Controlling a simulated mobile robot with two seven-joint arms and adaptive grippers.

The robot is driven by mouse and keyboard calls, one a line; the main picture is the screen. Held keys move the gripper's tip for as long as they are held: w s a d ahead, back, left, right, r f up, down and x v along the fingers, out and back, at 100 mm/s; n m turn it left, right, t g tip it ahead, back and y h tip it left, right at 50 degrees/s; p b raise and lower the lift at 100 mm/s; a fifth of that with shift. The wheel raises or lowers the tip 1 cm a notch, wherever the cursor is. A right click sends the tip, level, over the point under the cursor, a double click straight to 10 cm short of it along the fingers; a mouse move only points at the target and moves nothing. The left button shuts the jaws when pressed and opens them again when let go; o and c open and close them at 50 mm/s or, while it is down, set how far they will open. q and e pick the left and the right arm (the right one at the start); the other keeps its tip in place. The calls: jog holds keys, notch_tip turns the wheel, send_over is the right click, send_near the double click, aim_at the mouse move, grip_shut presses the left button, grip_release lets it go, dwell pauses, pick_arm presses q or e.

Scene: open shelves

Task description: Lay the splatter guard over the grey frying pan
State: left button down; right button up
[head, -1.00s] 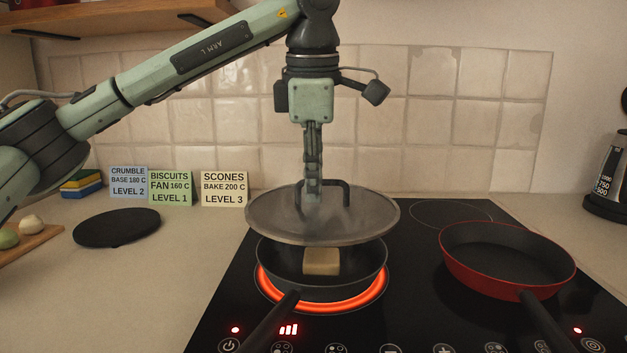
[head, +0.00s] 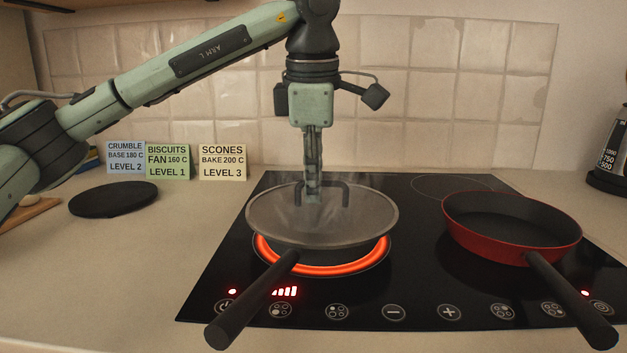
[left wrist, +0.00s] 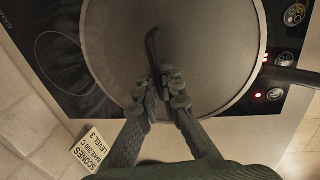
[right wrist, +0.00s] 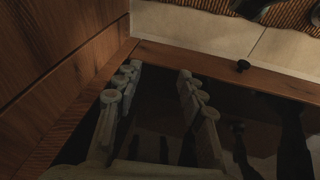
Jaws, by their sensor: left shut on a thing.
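The splatter guard (head: 270,222) is a round grey mesh disc with a dark bridge handle (head: 346,192). My left gripper (head: 312,196) points down and is shut on that handle, as the left wrist view also shows (left wrist: 163,82). The guard lies level over the grey frying pan (head: 372,252), at its rim; I cannot tell whether it touches all round. Only the pan's outer wall and its dark handle (head: 250,300) show; its inside is hidden. My right gripper (right wrist: 158,74) is open and empty in the right wrist view, away from the stove.
The pan stands on a glowing ring (head: 325,270) of the black hob (head: 420,290). A red frying pan (head: 510,228) is to the right. A black round mat (head: 113,200) lies on the left counter. Recipe cards (head: 222,163) lean at the wall.

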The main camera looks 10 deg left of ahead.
pick_arm(q)
jog(key=c, duration=1.6)
grip_release()
jog(key=r, duration=0.4)
jog(key=s+r, duration=0.1)
jog(key=r, duration=0.2)
jog(key=s+r, duration=0.1)
jog(key=r, duration=0.3)
jog(key=shift+s+d+r, duration=0.15)
jog(key=shift+d+r, duration=0.1)
jog(key=shift+r, duration=0.1)
